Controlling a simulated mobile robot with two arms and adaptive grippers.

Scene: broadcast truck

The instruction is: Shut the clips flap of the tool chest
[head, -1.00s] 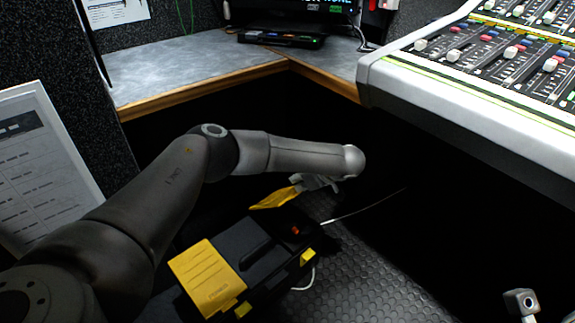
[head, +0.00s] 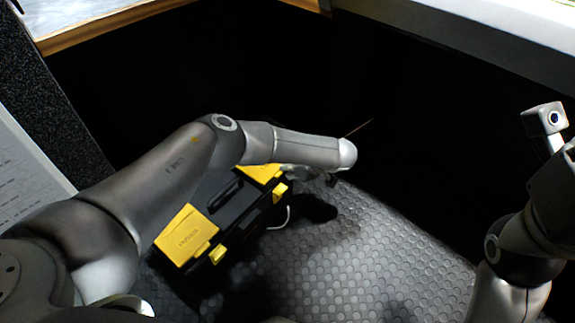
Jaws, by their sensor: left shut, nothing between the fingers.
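The black tool chest (head: 226,208) stands on the floor below centre, partly behind my left arm. Its near yellow flap (head: 187,235) lies flat and has small lettering I cannot read for sure. Its far yellow flap (head: 262,172) now also lies down on the lid, with a yellow latch (head: 280,192) below it; my forearm hides part of it. I cannot see whether it is fully flush. My left gripper (head: 325,177) is beside the far flap's right end, shut and empty, partly hidden under the wrist. My right arm shows at the right edge; its fingers are not visible.
A white cable (head: 286,218) lies beside the chest. The dimpled floor (head: 340,250) is free to the right of the chest. A wooden-edged desk (head: 95,30) and the mixing console's edge (head: 450,25) are above. A dark partition stands at left.

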